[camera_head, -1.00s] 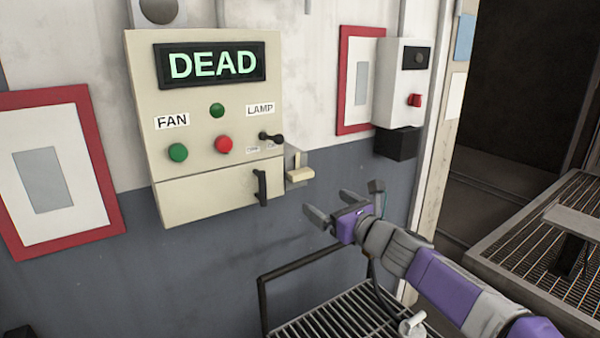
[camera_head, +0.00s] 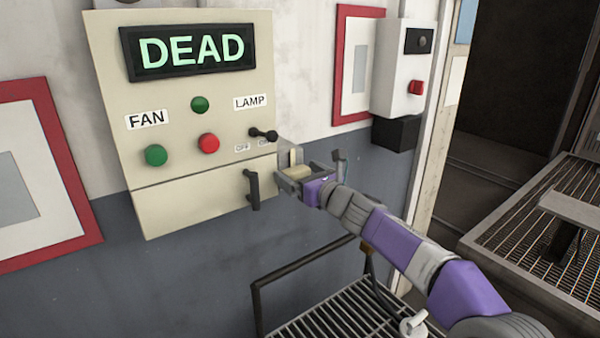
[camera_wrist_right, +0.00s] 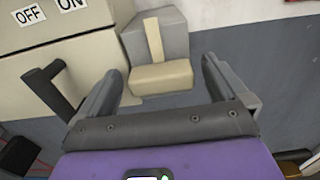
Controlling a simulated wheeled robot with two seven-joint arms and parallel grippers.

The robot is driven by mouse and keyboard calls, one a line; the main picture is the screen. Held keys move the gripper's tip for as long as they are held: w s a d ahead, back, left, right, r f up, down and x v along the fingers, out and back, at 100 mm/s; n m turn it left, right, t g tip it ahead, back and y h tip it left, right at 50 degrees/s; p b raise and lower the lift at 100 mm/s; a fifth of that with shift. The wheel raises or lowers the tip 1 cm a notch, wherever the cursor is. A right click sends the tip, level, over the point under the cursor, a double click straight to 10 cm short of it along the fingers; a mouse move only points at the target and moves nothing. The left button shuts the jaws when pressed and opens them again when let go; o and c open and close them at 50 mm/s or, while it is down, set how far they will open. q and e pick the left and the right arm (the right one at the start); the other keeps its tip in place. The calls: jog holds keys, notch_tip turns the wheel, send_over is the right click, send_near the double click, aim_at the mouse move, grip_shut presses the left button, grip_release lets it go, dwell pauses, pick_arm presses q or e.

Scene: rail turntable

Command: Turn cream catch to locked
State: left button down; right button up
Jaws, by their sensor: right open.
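The cream catch (camera_head: 297,172) sits on a grey block at the right side of the cream panel. In the right wrist view the catch (camera_wrist_right: 161,77) shows a wide cream block with a thin upright cream strip above it, against the grey block (camera_wrist_right: 172,30). My right gripper (camera_head: 289,181) is open, with its fingers at the catch. In the right wrist view my right gripper (camera_wrist_right: 157,82) has one finger on each side of the catch, with a gap at the right finger. Contact at the left finger is unclear. My left gripper is out of view.
The cream panel (camera_head: 215,185) has a DEAD display (camera_head: 190,50), a black handle (camera_head: 252,190), a lamp switch (camera_head: 263,134) and green and red buttons. A white box (camera_head: 404,70) with a red knob is to the right. A metal grate (camera_head: 340,310) lies below.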

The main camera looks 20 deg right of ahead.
jog(key=shift+w, duration=0.1)
jog(key=c, duration=1)
jog(key=shift+o, duration=0.2)
